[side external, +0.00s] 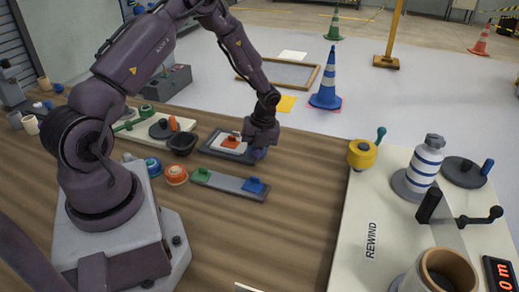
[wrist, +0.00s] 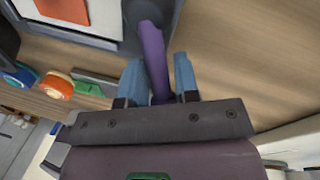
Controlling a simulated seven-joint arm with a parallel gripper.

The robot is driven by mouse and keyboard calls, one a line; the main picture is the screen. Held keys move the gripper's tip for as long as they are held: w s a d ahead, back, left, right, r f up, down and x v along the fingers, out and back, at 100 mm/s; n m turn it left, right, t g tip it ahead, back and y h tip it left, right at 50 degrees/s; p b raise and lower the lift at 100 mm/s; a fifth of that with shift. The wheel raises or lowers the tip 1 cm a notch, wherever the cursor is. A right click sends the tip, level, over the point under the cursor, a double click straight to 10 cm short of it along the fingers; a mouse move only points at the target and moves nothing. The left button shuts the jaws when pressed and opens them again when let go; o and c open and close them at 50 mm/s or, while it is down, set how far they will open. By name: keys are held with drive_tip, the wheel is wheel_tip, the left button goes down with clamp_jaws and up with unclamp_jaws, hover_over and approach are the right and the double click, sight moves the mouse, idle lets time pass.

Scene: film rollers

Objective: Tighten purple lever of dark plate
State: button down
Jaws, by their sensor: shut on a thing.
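The dark plate (side external: 213,149) lies on the wooden table, with a white sheet and an orange-red patch (side external: 230,142) on top. Part of the plate shows at the top of the wrist view (wrist: 133,12). The purple lever (wrist: 152,48) stands at the plate's edge and runs down between my two blue fingers. In the side view only a little purple (side external: 258,154) shows under my gripper (side external: 260,150). My gripper (wrist: 158,80) is shut on the purple lever, with one finger on each side. The lever's lower end is hidden by the gripper body.
A grey strip (side external: 228,183) with green and blue blocks lies in front of the plate. Orange (side external: 176,174) and blue (side external: 152,166) round pieces and a black bowl (side external: 182,143) stand to the left. A cream panel (side external: 350,226) with rollers is at right. Bare table lies between.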

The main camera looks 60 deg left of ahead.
drive_tip(key=shift+s+m, duration=0.25)
drive_tip(key=shift+m, duration=0.15)
drive_tip(key=c, duration=0.9)
unclamp_jaws()
wheel_tip(320, 180, up, 13)
drive_tip(key=w+d, duration=0.1)
drive_tip(key=w, duration=0.1)
drive_tip(key=shift+w+f, duration=0.1)
